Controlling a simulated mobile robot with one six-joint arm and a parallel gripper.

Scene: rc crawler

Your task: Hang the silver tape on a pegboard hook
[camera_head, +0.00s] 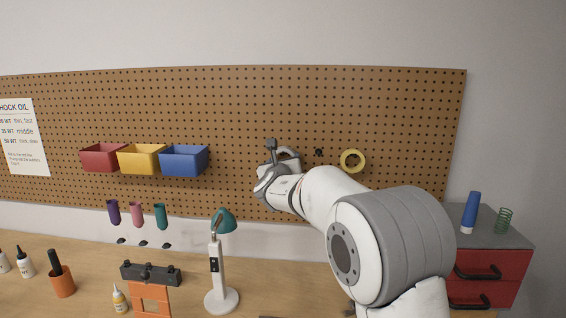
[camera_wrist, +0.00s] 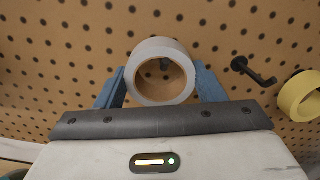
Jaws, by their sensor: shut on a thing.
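The silver tape (camera_wrist: 143,76), a pale grey roll, is held between the two blue fingers of my gripper (camera_wrist: 162,72) in the wrist view. Its open ring faces the wrist camera, close to the pegboard (camera_head: 240,100). A small dark grey piece shows through the ring's upper middle; I cannot tell whether the ring is around a hook there. A bare black hook (camera_wrist: 252,72) sticks out to the right of the tape; it also shows in the head view (camera_head: 319,152). In the head view my gripper (camera_head: 280,157) is at the board, and the arm partly hides it.
A yellow tape (camera_head: 352,161) hangs right of the bare hook, near my arm. Red (camera_head: 102,158), yellow (camera_head: 141,160) and blue (camera_head: 184,162) bins are on the board at left. A lamp (camera_head: 217,270) stands on the bench below. A red drawer cabinet (camera_head: 485,265) is at right.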

